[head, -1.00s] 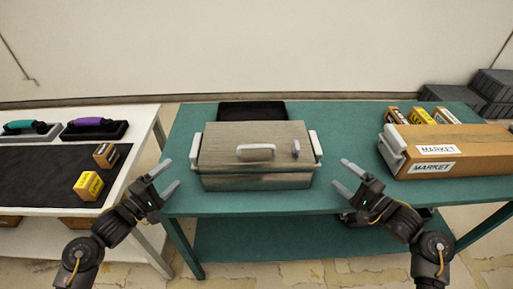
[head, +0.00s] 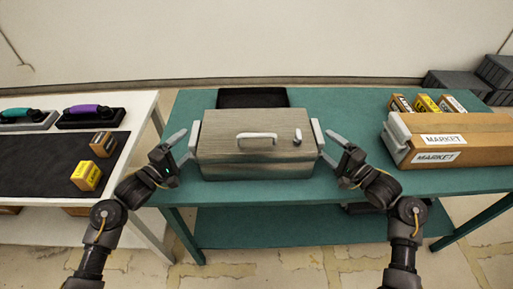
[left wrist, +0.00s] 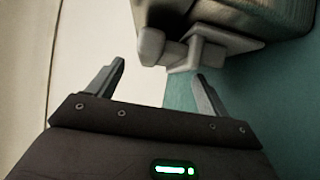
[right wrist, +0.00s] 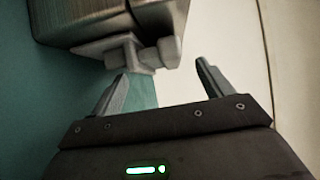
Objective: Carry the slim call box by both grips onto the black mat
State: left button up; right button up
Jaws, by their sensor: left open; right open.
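The call box (head: 256,160), a grey wood-toned case with a pale top handle, sits on the teal table. It has a pale grip on its left end (head: 194,138) and one on its right end (head: 317,135). My left gripper (head: 183,147) is open beside the left grip. In the left wrist view that grip (left wrist: 178,50) is just beyond the open fingers. My right gripper (head: 331,149) is open beside the right grip; in the right wrist view that grip (right wrist: 130,52) is just beyond its fingers. A black mat (head: 40,172) covers part of the white table at left.
A flat black item (head: 253,97) lies behind the call box. A brown MARKET case (head: 455,141) and small boxes (head: 427,103) are on the right. Two small boxes (head: 87,176) stand on the mat's right part. Handled tools (head: 90,115) lie behind the mat.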

aim_at(193, 137)
pick_arm(q)
jog(key=shift+x, duration=2.4)
pick_arm(e)
jog(key=shift+x, duration=2.45)
pick_arm(q)
grip_shut()
pick_arm(e)
grip_shut()
